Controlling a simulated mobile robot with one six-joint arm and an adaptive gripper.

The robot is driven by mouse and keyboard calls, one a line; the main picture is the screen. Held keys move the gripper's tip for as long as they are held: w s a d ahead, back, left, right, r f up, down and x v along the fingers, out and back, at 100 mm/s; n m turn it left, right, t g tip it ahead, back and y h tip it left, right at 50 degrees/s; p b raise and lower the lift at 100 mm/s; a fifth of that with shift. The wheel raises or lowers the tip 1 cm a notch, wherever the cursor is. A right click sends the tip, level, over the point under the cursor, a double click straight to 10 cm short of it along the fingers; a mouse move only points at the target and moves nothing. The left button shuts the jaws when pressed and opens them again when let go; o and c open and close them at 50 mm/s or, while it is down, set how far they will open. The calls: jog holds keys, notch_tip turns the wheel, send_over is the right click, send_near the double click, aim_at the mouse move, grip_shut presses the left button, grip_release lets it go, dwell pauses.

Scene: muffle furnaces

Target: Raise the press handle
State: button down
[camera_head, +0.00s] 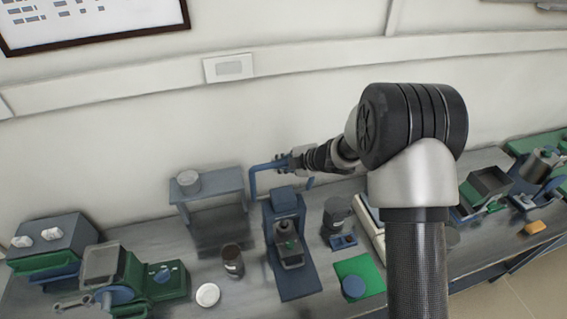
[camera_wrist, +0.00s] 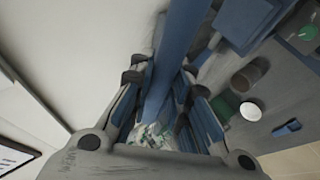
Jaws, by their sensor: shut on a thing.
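The press (camera_head: 285,201) is a blue upright unit on a long blue base plate, standing on the bench at the middle of the head view. Its press handle (camera_head: 253,183) is a blue bent bar above and left of the press body. My gripper (camera_head: 290,162) is at the right end of the bar's upper stretch, level with it. In the wrist view the blue handle bar (camera_wrist: 183,30) runs down between the two fingers of my gripper (camera_wrist: 160,80), which are shut on it.
A blue-grey stand (camera_head: 222,184) with a round white pot (camera_head: 188,181) is left of the press. A dark jar (camera_head: 232,262) and a white dish (camera_head: 208,295) are in front of it. A green mat (camera_head: 371,268) lies right of the press. The wall is close behind.

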jog(key=c, duration=1.8)
grip_release()
jog(key=shift+w+r, duration=0.2)
jog(key=shift+r, duration=0.1)
jog(key=o, duration=0.3)
jog(key=shift+w+a+f, duration=0.1)
jog(key=shift+f, duration=0.05)
jog(key=v, duration=1.2)
